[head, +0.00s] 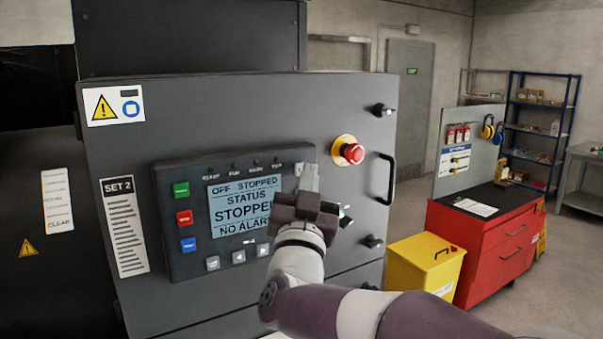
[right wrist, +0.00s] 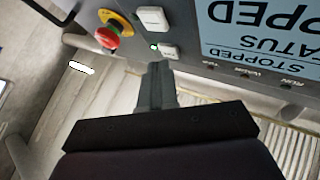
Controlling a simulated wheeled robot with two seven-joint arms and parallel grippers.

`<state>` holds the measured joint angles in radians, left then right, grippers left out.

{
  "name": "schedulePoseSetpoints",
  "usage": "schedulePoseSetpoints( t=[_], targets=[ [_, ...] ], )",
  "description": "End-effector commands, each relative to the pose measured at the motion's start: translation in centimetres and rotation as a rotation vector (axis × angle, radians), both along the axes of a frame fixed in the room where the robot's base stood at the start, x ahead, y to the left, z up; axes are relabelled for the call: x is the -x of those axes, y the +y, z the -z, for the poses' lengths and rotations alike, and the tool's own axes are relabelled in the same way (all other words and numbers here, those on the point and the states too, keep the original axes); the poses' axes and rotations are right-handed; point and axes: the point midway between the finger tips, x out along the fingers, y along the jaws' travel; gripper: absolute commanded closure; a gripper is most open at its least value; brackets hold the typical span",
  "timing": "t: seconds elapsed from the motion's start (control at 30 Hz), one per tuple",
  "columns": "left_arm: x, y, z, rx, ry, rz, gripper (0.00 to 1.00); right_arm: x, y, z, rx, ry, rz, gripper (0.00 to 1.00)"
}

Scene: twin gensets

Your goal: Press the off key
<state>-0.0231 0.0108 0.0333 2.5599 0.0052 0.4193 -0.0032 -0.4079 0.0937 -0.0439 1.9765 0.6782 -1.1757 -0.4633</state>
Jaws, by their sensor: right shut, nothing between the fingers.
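The controller (head: 183,255) on the SET 2 cabinet has a lit screen (head: 240,205) reading OFF, STOPPED and NO ALARM. My right gripper (head: 309,176) is shut and empty, in front of the controller's right edge. In the right wrist view its fingertips (right wrist: 157,69) are close beside a pale key (right wrist: 172,50) with a green light by it; contact cannot be told. Another pale key (right wrist: 152,18) lies beyond. I cannot read their labels, so which is the off key is unclear. Green (head: 181,189), red (head: 184,218) and blue (head: 188,245) keys line the screen's left. My left gripper is not in view.
A red emergency stop (head: 353,153) on a yellow ring sticks out right of the controller, near my right gripper. A black handle (head: 386,180) stands out on the cabinet's right edge. A yellow bin (head: 424,266) and red tool cabinet (head: 492,242) stand right.

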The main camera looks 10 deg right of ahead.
Motion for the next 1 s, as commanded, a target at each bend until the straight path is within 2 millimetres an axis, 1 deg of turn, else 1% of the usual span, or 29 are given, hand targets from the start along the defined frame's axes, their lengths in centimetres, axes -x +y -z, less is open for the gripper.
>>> schedulePoseSetpoints(
  t=[0.03, 0.1, 0.37, 0.43, 0.6, 0.8, 0.9, 1.0],
  targets=[
    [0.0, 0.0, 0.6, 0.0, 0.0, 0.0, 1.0, 0.4, -0.1, 0.3, -0.001, -0.001, 0.0, 1.0],
    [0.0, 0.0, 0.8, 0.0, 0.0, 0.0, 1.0, 0.8, -0.3, 0.3, 0.0, -0.001, 0.0, 1.0],
    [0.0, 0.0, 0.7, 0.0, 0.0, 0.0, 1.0, 1.0, -0.3, 0.1, 0.001, 0.0, 0.0, 1.0],
    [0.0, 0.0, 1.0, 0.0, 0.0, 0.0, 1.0, 1.2, -0.4, 0.2, 0.0, -0.001, 0.0, 1.0],
    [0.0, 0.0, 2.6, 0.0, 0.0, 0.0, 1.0, 3.3, -1.2, 0.4, -0.001, -0.002, -0.001, 1.0],
    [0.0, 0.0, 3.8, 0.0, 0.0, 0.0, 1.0, 5.7, -2.1, 0.3, 0.0, -0.002, 0.0, 1.0],
    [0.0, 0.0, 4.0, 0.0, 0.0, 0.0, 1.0, 6.4, -2.3, 0.2, 0.0, 0.0, -0.001, 1.0],
    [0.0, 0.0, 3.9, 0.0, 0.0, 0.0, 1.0, 6.6, -2.4, 0.1, 0.001, 0.001, -0.001, 1.0]
  ],
)
